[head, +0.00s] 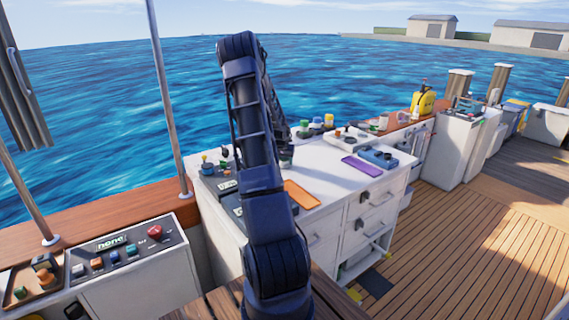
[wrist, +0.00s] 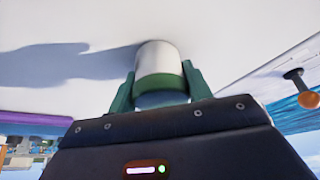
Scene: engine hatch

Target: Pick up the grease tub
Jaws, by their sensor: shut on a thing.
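The grease tub (wrist: 159,62), a small white cylinder with a green band, shows in the wrist view between the two green fingers of my gripper (wrist: 160,82). The fingers are closed on its sides. The tub is at the white counter top (wrist: 75,30), and its shadow runs to the left from it. I cannot tell for sure whether it still touches the counter. In the head view my arm covers most of the gripper and the tub.
On the white cabinet (head: 320,240) lie an orange flat piece (head: 301,194), a purple flat piece (head: 362,167) and a blue case (head: 378,157). Several small jars stand at its back. A control panel (head: 125,250) is at the left. Open deck (head: 470,240) lies to the right.

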